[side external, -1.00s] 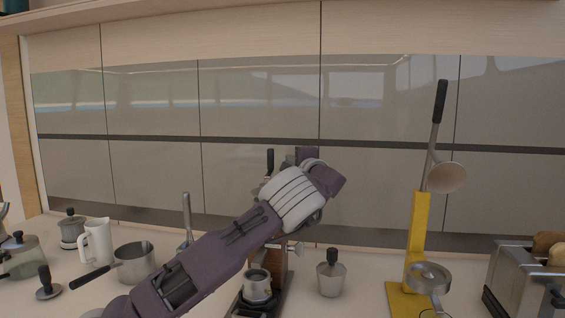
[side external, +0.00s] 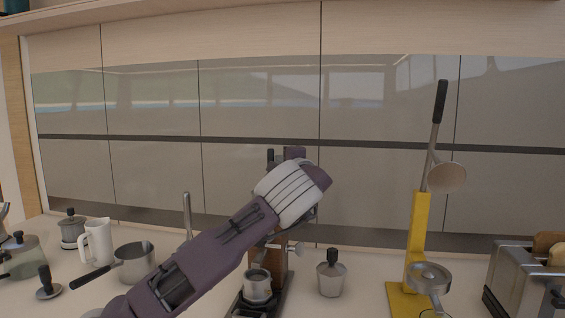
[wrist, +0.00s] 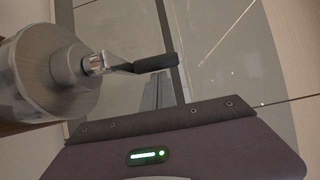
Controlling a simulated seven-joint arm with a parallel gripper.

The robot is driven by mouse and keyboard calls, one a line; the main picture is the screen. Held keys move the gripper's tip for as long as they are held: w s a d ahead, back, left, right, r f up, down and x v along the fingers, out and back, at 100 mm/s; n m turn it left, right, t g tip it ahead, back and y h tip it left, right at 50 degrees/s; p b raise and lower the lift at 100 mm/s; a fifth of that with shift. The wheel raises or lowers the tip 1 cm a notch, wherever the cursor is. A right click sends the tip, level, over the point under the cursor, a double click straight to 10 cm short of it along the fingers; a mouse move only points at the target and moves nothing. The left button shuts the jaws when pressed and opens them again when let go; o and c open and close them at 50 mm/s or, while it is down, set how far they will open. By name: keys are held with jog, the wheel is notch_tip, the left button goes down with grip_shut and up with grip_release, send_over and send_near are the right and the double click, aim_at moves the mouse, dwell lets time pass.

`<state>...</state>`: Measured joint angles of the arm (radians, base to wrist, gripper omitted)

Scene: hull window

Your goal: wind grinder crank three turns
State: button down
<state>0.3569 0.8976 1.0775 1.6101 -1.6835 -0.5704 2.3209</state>
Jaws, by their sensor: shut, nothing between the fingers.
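The grinder's round metal top (wrist: 50,75) fills the left of the wrist view. Its crank arm (wrist: 118,65) reaches right from the hub to a black handle (wrist: 157,63). My gripper (wrist: 155,88) shows as narrow grey fingers, shut and empty, just below the handle in that picture. I cannot tell whether they touch it. In the side view, my wrist hides the grinder's upper part and my fingers. A small dark upright piece (side external: 270,158), likely the crank handle, shows above my wrist. The grinder's brown body (side external: 275,252) shows below, with a metal cup (side external: 257,284) on its base.
A metal canister with a black knob (side external: 331,275) stands right of the grinder. A yellow lever press (side external: 418,240) and toaster (side external: 525,278) stand farther right. A saucepan (side external: 134,264), white jug (side external: 97,242) and tamper (side external: 47,284) are at left. A panelled wall is behind.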

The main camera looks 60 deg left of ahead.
jog(key=shift+s+a, duration=0.1)
jog(key=shift+a, duration=0.15)
jog(key=shift+s+a, duration=0.6)
jog(key=shift+a, duration=0.3)
jog(key=shift+a, duration=0.1)
dwell(1.0)
dwell(0.8)
